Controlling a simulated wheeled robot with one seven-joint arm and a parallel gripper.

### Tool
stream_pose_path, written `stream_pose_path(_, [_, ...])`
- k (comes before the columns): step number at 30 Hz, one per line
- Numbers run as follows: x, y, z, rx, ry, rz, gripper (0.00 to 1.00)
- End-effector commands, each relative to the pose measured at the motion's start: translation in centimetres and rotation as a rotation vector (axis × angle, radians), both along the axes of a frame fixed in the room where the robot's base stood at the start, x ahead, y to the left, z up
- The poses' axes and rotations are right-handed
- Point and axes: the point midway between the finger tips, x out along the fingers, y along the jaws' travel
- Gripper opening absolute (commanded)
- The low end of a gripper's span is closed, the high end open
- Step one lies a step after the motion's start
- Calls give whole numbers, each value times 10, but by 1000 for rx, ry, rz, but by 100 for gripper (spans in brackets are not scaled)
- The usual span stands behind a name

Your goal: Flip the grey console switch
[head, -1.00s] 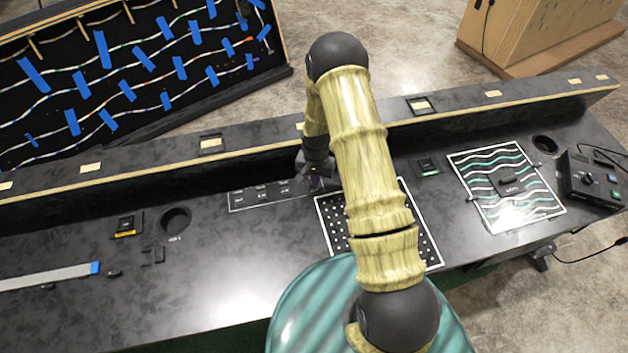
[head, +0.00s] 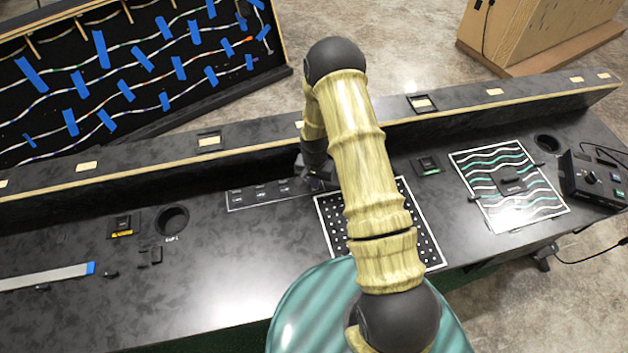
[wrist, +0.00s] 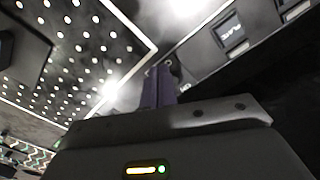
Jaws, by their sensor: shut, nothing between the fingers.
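A white-outlined console panel (head: 262,206) lies on the dark desk, left of my forearm in the head view. It bears small dark, labelled switch blocks, one of them at its left end (head: 236,195). I cannot tell which one is the grey switch. In the wrist view, one dark block with white lettering (wrist: 232,35) shows at the upper right. My gripper (wrist: 160,86) is shut and empty, its fingers pointing towards the panel's edge. In the head view it is at the panel's right end, mostly hidden by the arm.
A dotted board (head: 333,221) lies right of the panel, partly under my arm. A raised ledge (head: 130,178) runs behind the panel. A wavy-striped sheet (head: 520,210) and a black control box (head: 595,182) lie at the right. The desk's left middle has bare room.

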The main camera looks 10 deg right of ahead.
Motion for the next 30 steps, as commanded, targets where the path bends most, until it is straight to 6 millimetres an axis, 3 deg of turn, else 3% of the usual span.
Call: stream_pose_path(30, [9, -2, -7, 0, -1, -5, 0])
